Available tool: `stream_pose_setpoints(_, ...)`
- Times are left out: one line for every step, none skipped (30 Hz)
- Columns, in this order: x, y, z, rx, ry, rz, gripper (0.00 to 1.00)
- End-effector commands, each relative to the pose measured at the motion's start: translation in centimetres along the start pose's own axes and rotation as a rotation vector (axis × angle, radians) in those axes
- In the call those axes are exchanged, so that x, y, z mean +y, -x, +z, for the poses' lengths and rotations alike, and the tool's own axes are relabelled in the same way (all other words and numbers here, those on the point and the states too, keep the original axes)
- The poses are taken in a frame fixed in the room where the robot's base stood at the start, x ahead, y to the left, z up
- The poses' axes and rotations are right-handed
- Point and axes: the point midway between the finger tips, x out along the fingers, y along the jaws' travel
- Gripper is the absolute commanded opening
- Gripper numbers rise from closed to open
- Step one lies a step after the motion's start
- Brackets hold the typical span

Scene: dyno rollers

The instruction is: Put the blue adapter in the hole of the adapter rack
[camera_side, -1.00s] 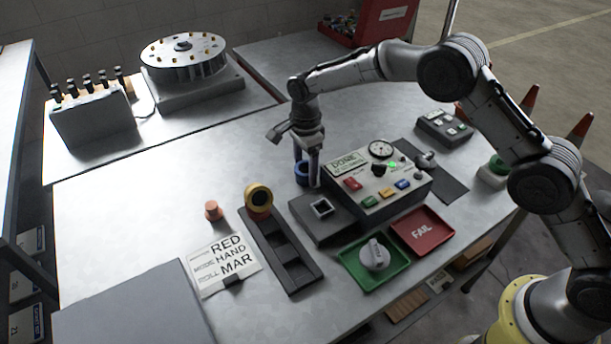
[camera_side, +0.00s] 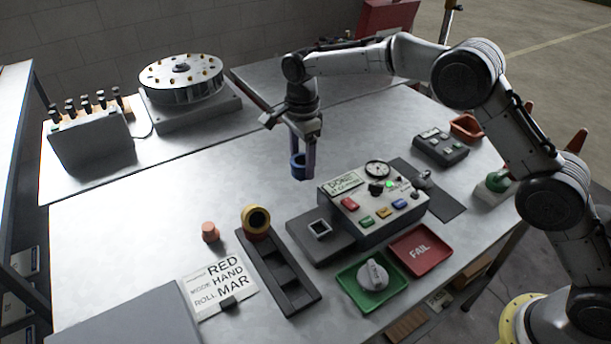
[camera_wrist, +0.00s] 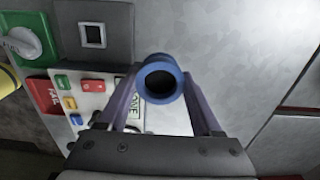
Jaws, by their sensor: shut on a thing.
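The blue adapter (camera_side: 298,166) is a short ring-shaped piece, held between the fingers of my gripper (camera_side: 304,168) above the bare table. In the wrist view the blue adapter (camera_wrist: 161,80) shows its round dark opening, with a finger of my gripper (camera_wrist: 160,98) on each side. The adapter rack (camera_side: 279,259) is a dark, long block with several recesses, on the table left of the tester. A yellow adapter (camera_side: 256,219) sits in its far end. The other recesses look empty. My gripper is behind the rack and to its right.
The tester (camera_side: 375,203) with coloured buttons and a dark square-holed block (camera_side: 320,229) stands in front of my gripper. A green tray (camera_side: 372,284) holds a grey-white part; a red FAIL tray (camera_side: 420,250) is empty.

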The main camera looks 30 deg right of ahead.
Motion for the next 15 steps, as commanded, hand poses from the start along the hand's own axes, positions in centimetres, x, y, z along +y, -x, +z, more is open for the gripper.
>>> stream_pose_setpoints(-0.1,0.6,0.0,-0.001,0.000,-0.003,0.08)
stream_pose_setpoints(0.0,0.9,0.0,-0.001,0.000,-0.002,0.08)
stream_pose_setpoints(-0.1,1.1,0.0,-0.001,0.000,-0.003,0.08)
stream_pose_setpoints(-0.1,1.3,-0.1,-0.001,-0.002,-0.003,0.08)
stream_pose_setpoints(-0.1,1.4,-0.3,-0.001,-0.005,-0.003,0.08)
stream_pose_setpoints(-0.2,1.6,-0.7,-0.001,-0.012,-0.005,0.08)
stream_pose_setpoints(-0.3,1.8,-1.1,-0.002,-0.020,-0.007,0.08)
stream_pose_setpoints(-0.5,2.1,-1.6,-0.003,-0.029,-0.012,0.08)
stream_pose_setpoints(-0.7,2.6,-2.6,-0.005,-0.046,-0.019,0.08)
stream_pose_setpoints(-0.8,3.0,-3.5,-0.006,-0.062,-0.023,0.08)
stream_pose_setpoints(-0.7,3.4,-4.6,-0.006,-0.080,-0.025,0.08)
stream_pose_setpoints(-0.6,3.9,-6.2,-0.006,-0.106,-0.025,0.08)
stream_pose_setpoints(-0.4,4.3,-7.5,-0.006,-0.122,-0.027,0.08)
stream_pose_setpoints(-0.1,4.6,-9.0,-0.005,-0.122,-0.027,0.08)
stream_pose_setpoints(0.5,5.0,-10.9,-0.004,-0.105,-0.026,0.08)
